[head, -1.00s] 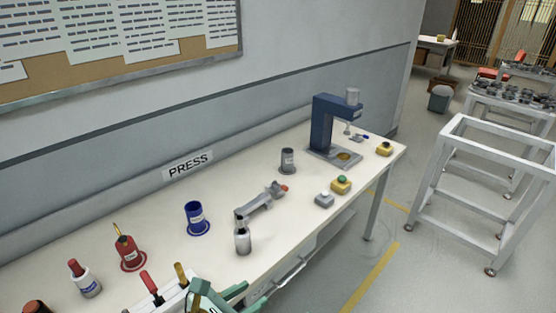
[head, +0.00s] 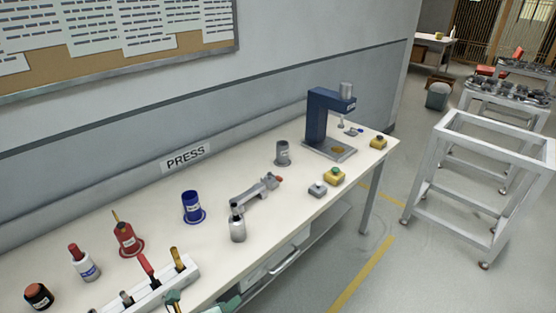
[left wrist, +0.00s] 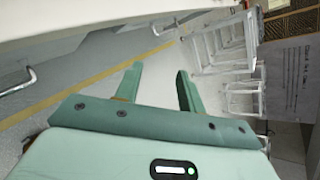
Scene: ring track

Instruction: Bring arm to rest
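My left gripper (left wrist: 159,69) shows in the left wrist view with its two green fingers spread apart and nothing between them. Behind the fingers I see the floor and a yellow line, below the pale table edge. In the head view only small green parts of the left gripper (head: 226,304) show at the bottom edge, by the front edge of the white workbench (head: 205,262). Most of it is cut off there. My right gripper is in neither view.
The bench holds a rack of tools (head: 150,285), a red holder (head: 127,239), a blue cup (head: 192,206), a silver bottle (head: 237,228), a grey clamp-like part (head: 255,191) and a blue press (head: 325,115). A white frame cart (head: 440,183) stands right. Floor between is clear.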

